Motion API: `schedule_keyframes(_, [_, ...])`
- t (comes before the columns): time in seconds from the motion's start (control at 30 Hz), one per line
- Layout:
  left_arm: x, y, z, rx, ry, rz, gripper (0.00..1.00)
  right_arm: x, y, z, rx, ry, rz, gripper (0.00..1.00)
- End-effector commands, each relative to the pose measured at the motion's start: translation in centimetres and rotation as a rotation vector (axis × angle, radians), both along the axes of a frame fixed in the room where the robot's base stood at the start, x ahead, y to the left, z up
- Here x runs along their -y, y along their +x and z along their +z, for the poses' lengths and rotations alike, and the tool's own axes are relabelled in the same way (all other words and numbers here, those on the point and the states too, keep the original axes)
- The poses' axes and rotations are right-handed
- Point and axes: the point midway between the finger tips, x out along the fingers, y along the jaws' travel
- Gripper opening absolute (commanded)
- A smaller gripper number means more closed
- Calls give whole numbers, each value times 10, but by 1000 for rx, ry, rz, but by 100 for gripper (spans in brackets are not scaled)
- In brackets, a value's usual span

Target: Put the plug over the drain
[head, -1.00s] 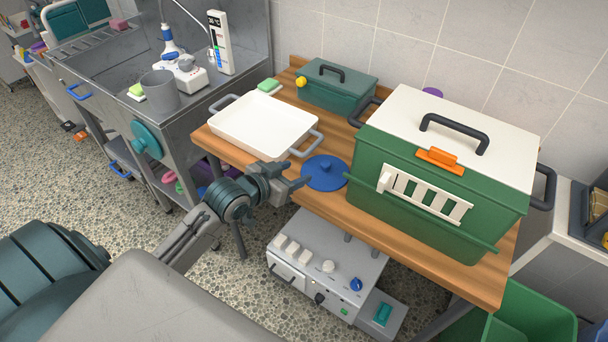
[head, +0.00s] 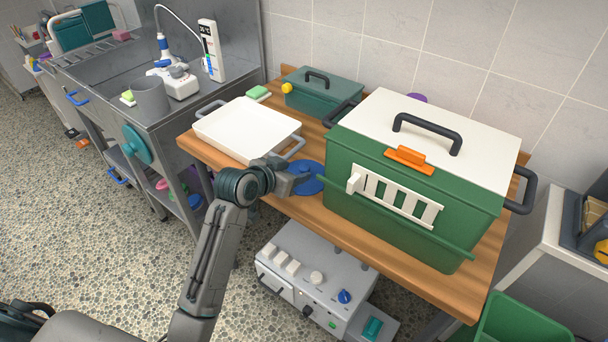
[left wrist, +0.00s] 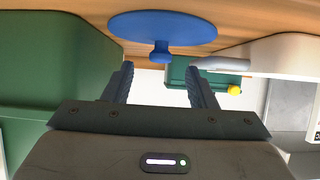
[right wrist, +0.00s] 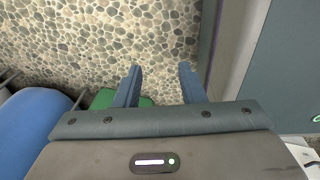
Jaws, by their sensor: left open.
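The plug, a flat blue disc with a small knob (head: 315,187), lies on the wooden table between the white tray and the green carrier. It also shows at the top of the left wrist view (left wrist: 165,27), its knob pointing toward my fingers. My left gripper (head: 298,183) is at the plug's near left side and partly hides it. In the left wrist view its fingers (left wrist: 160,74) are apart, one on each side of the knob's line, with nothing between them. My right gripper (right wrist: 159,72) is open and empty over the pebbled floor. No drain can be made out in the steel sink (head: 100,75).
A white tray (head: 245,130) is left of the plug. A large green carrier (head: 400,205) with a white lid stands close on its right. A small teal box (head: 322,92) is behind. A grey control unit (head: 310,280) sits below the table. A grey cup (head: 151,97) is by the sink.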

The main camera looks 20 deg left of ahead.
Motion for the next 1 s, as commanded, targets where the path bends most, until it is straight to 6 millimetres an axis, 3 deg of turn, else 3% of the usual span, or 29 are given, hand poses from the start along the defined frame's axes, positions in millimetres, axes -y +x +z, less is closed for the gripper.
schedule_keyframes(0.23, [10, 28, -18, -2, -2, 1, 52, 13, 20, 13, 28, -14, 6, 36])
schedule_keyframes(0.57, [13, 37, -25, 1, 2, 1, 52, 12, 13, 13, 18, -13, 4, 36])
schedule_keyframes(0.6, [13, 37, -25, 1, 2, 1, 50, 11, 11, 12, 16, -11, 4, 36])
schedule_keyframes(0.83, [13, 37, -25, 0, 0, 1, 5, -1, 8, 11, 11, 1, 0, 36])
schedule_keyframes(1.0, [13, 37, -24, 0, 0, 1, 0, -1, 8, 11, 11, 1, 0, 36])
